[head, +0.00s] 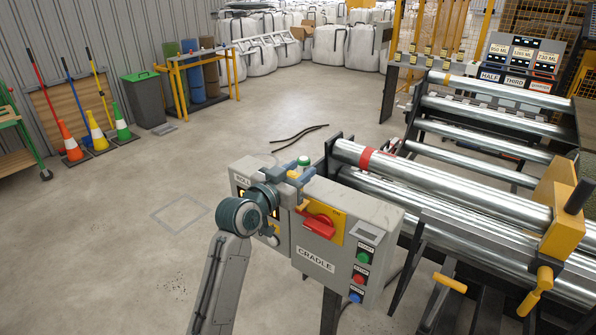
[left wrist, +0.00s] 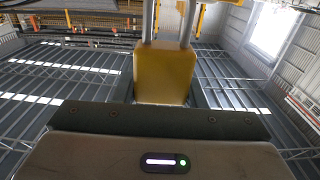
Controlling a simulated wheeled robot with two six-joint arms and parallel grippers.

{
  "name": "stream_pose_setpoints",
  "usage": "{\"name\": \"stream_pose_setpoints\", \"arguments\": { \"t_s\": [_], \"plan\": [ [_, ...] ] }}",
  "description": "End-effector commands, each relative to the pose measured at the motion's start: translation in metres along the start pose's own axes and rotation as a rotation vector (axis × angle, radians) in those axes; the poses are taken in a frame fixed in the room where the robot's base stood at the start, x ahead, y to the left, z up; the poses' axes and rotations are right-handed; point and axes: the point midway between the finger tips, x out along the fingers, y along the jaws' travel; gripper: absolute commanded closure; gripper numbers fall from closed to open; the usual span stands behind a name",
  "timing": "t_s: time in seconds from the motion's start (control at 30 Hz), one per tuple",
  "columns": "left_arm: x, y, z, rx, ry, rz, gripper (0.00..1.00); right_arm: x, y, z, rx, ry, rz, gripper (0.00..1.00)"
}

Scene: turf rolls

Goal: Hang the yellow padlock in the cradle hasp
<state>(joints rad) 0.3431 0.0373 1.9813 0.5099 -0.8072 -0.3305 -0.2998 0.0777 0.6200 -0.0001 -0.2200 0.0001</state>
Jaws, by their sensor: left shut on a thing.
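The yellow padlock (left wrist: 165,75) fills the middle of the left wrist view, upright, with its steel shackle rising out of the top of the frame. My left gripper (head: 299,180) is shut on the padlock. In the head view it is at the top left of the grey CRADLE box (head: 316,262), close to a red rotary handle (head: 318,224) on a yellow plate (head: 336,232). The padlock is mostly hidden by the gripper there. I cannot make out the hasp itself or whether the shackle touches it. My right gripper does not show.
Green, red and blue buttons (head: 360,278) line the box's right side. Steel rollers (head: 440,185) and a yellow crank (head: 540,290) stand to the right. A grey bin (head: 145,98) and cones (head: 97,135) stand at the back left.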

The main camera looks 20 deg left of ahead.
Motion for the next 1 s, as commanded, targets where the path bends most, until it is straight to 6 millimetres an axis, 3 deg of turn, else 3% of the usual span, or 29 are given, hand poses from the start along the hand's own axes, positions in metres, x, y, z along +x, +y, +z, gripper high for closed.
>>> {"name": "stream_pose_setpoints", "arguments": {
  "t_s": [1.0],
  "plan": [
    [0.0, 0.0, 0.026, 0.0, 0.0, 0.0, 0.87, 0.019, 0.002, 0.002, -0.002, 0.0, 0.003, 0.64]
  ]
}}
